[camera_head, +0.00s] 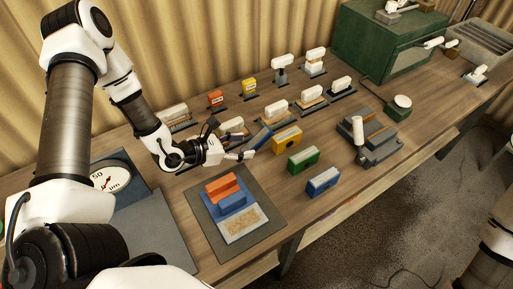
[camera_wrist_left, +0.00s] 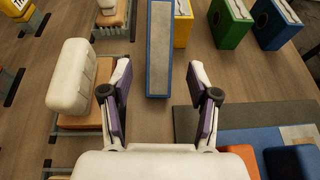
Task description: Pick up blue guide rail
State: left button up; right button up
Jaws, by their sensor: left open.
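A long blue bar with a grey strip on its top, which looks like the blue guide rail (camera_head: 262,137), lies on the table just beyond my left fingertips. In the left wrist view the blue rail (camera_wrist_left: 159,50) points between the fingers, its near end about level with the fingertips. My left gripper (camera_head: 245,155) is open and empty; it also shows in the left wrist view (camera_wrist_left: 160,88), with a finger on each side of the rail's line. I see no contact. My right gripper is not in view.
A yellow block (camera_head: 286,141) stands close beside the rail, with green (camera_head: 303,160) and blue (camera_head: 322,181) blocks beyond. A white-topped piece (camera_wrist_left: 72,75) stands close to one finger. A mat (camera_head: 262,197) holds orange and blue blocks. A green cabinet (camera_head: 388,50) stands at the back.

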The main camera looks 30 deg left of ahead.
aim_at(251, 144)
pick_arm(q)
jog(key=b+x, duration=0.1)
jog(key=x, duration=0.1)
jog(key=b+x, duration=0.2)
jog(key=x, duration=0.1)
jog(key=shift+a+f, duration=0.15)
jog(key=shift+f, duration=0.1)
jog(key=shift+w+r, duration=0.1)
jog(key=shift+r, duration=0.15)
grip_shut()
